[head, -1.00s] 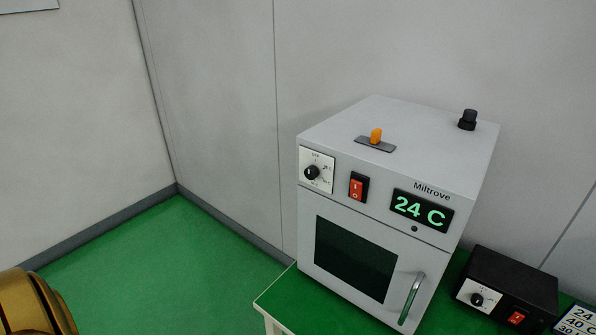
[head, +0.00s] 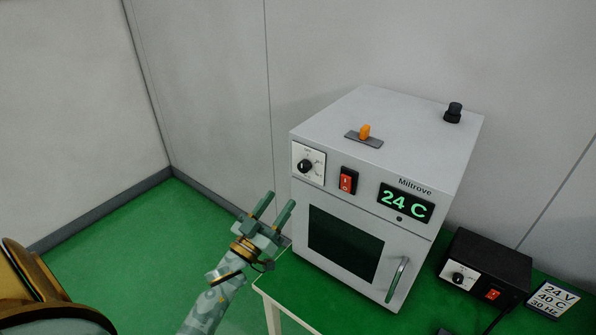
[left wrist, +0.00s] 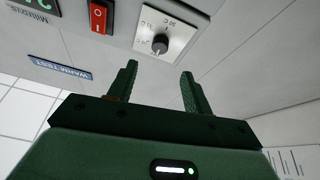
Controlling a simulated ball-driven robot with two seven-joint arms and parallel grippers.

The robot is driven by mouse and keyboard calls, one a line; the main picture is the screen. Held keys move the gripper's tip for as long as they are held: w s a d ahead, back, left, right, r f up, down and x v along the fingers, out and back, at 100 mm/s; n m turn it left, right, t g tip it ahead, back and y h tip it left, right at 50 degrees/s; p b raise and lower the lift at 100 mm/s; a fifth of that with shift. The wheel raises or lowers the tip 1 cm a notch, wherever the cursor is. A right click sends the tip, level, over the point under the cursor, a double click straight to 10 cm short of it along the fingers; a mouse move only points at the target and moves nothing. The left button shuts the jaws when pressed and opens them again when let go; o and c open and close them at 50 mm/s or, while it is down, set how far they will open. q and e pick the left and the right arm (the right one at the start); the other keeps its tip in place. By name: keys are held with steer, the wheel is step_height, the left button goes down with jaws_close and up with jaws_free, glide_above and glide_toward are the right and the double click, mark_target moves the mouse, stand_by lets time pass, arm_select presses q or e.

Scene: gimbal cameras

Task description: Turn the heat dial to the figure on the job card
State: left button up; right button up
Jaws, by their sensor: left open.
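The heat dial (head: 305,166) is a black knob on a white plate at the upper left of the grey oven's front (head: 300,215). It also shows in the left wrist view (left wrist: 160,43), beyond the fingertips. The oven display (head: 406,204) reads 24 C. The job card (head: 554,298) lies on the green table at the right and reads 24 V, 40 C, 30 Hz. My left gripper (head: 275,206) is open and empty, below and left of the dial and apart from it; it also shows in the left wrist view (left wrist: 160,80). My right gripper is out of view.
A red switch (head: 348,181) sits right of the dial. The oven has an orange lever (head: 365,131) and a black knob (head: 453,113) on top, and a door handle (head: 397,279). A black box (head: 486,265) with its own dial stands to the right. Walls stand behind.

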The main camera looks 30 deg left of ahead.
mark_target(302, 169)
arm_select(q)
steer(key=p+x, duration=0.1)
steer(key=x, duration=0.8)
steer(key=shift+w+r, duration=0.1)
steer(key=shift+w, duration=0.25)
steer(key=shift+c, duration=0.3)
steer(key=c, duration=0.9)
